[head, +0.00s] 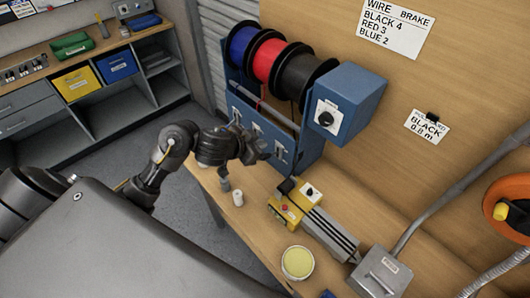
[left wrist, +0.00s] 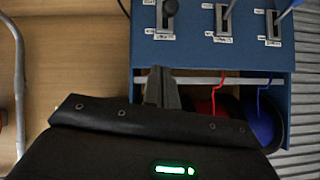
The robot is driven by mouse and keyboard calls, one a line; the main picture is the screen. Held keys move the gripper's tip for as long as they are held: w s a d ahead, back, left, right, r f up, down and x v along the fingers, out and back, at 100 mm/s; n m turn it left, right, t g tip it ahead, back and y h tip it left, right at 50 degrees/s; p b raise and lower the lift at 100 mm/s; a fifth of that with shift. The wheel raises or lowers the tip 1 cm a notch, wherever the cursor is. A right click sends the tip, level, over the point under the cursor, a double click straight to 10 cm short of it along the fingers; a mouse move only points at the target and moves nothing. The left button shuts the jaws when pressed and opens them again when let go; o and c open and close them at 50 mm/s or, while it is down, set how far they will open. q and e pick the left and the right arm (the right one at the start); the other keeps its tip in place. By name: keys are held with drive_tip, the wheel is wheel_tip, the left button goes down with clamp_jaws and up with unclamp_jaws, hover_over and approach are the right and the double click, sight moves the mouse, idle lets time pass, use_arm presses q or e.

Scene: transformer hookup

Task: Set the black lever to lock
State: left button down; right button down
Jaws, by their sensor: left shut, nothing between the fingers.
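The blue wire rack (head: 250,118) holds a blue, a red and a black spool (head: 304,72), with a row of levers on its front panel. The black lever (head: 280,151) is the one nearest the blue box in the head view. In the left wrist view the lever with the dark handle (left wrist: 169,8) is at the left of the row, above a small label too blurred to read. My left gripper (head: 264,153) is just in front of the rack by this lever. Its fingers (left wrist: 158,84) are shut and empty, apart from the lever in the wrist view. My right gripper is not in view.
A blue box with a dial (head: 327,115) adjoins the rack's right side. On the wooden bench (head: 246,222) stand a white cylinder (head: 238,197), a yellow device (head: 288,210), a yellow-topped tub (head: 297,263) and a grey box (head: 381,274). A rod crosses the rack below the spools.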

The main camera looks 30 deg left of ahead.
use_arm(q)
drive_tip(key=b, duration=0.3)
hover_over(265, 156)
drive_tip(key=w+d, duration=0.1)
wheel_tip(265, 156, down, 4)
drive_tip(key=f, duration=0.2)
drive_tip(key=f+b, duration=0.1)
drive_tip(key=shift+s+a, duration=0.35)
drive_tip(key=shift+s+a+f, duration=0.15)
drive_tip(key=shift+s+f, duration=0.1)
drive_tip(key=shift+w, duration=0.1)
drive_tip(key=shift+f, duration=0.1)
